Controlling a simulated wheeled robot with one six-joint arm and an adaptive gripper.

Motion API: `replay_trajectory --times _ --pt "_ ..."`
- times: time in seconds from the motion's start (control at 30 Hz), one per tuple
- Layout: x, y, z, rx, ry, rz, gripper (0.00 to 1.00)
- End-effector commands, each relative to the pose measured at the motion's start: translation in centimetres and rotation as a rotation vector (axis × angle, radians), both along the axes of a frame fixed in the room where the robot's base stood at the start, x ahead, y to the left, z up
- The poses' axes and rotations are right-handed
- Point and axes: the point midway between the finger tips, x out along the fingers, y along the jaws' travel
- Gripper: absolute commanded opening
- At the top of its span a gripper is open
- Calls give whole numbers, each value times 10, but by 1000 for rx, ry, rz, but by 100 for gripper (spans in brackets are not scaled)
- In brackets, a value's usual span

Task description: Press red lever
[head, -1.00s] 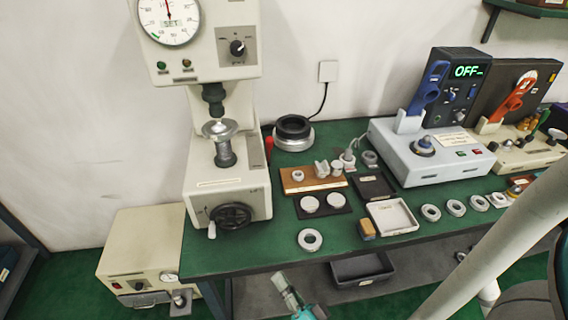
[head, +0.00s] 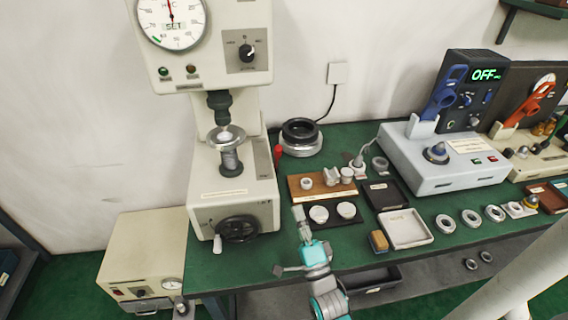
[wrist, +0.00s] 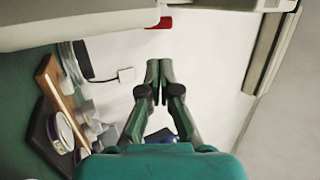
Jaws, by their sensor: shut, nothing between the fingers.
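The red lever (head: 277,153) shows as a small red tip at the right side of the cream hardness tester (head: 233,188), toward the back. In the wrist view the red lever (wrist: 160,23) is at the top, at the edge of a pale machine body. My gripper (head: 299,213) is over the front of the green bench, right of the tester's handwheel. Its closed fingers (wrist: 158,66) point up in the wrist view, below the red lever and apart from it. Nothing is between them. Much of the lever is hidden by the tester.
A wooden block (head: 310,190) with small parts and a black pad with two pale discs stand just beyond my gripper. A black-topped ring stack (head: 301,136) stands behind, near the lever. A white tray (head: 405,229) and several rings lie to the right.

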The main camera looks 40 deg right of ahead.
Motion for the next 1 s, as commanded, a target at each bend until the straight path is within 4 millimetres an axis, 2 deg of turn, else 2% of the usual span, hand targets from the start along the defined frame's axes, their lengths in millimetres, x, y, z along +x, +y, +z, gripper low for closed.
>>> replay_trajectory --times 0.27,0.8,1.0 --pt "8 -3 5 -1 -1 0 0" --pt "80 -35 50 -2 -1 0 0" --pt "101 -44 62 -1 0 0 0"
